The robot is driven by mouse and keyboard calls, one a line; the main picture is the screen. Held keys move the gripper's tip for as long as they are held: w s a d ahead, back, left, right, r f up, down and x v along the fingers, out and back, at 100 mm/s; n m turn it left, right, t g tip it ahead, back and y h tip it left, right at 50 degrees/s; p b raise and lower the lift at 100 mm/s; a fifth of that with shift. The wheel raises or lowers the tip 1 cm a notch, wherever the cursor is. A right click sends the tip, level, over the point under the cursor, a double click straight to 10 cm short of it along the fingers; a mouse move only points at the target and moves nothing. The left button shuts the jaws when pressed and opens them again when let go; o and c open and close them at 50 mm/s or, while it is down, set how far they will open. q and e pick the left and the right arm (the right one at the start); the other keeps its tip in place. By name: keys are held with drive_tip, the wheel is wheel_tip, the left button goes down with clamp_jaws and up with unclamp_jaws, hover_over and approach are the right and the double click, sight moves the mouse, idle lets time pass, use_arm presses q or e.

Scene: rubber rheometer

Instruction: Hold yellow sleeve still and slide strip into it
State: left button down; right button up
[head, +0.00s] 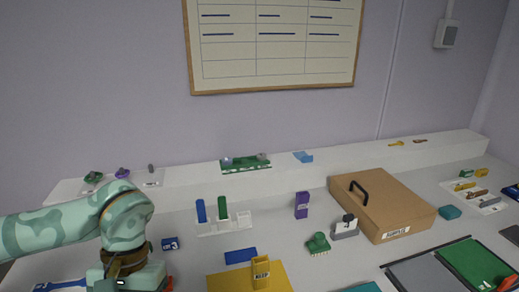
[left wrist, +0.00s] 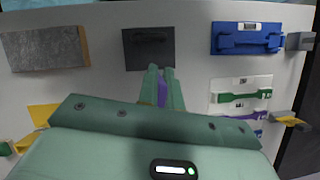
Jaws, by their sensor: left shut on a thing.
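The yellow sleeve (head: 261,271) stands upright with a dark label on the yellow mat (head: 228,283) in the head view. My left gripper (head: 128,282) is at the bottom left, left of the sleeve and apart from it. Its fingertips are cut off there. In the left wrist view the fingers of my left gripper (left wrist: 161,72) are shut on a purple piece (left wrist: 163,95), mostly hidden between them. I cannot tell whether it is a strip. A blue strip (head: 201,211) and a green strip (head: 223,208) stand upright in a white holder (head: 236,229). My right gripper is out of view.
A purple block (head: 302,205) and a green brush-like piece (head: 318,243) stand right of the holder. A flat blue piece (head: 240,256) lies behind the sleeve. A brown box (head: 375,200) with a black handle takes up the right. A raised shelf (head: 200,174) runs along the back.

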use_arm(q)
wheel_tip(320, 180, up, 6)
drive_tip(key=p, duration=0.3)
wheel_tip(320, 180, down, 8)
drive_tip(key=b, duration=0.4)
drive_tip(key=shift+w+r+b, duration=0.1)
drive_tip(key=shift+w+b, duration=0.05)
drive_tip(key=shift+b, duration=0.25)
drive_tip(key=shift+r, duration=0.25)
drive_tip(key=shift+r, duration=0.1)
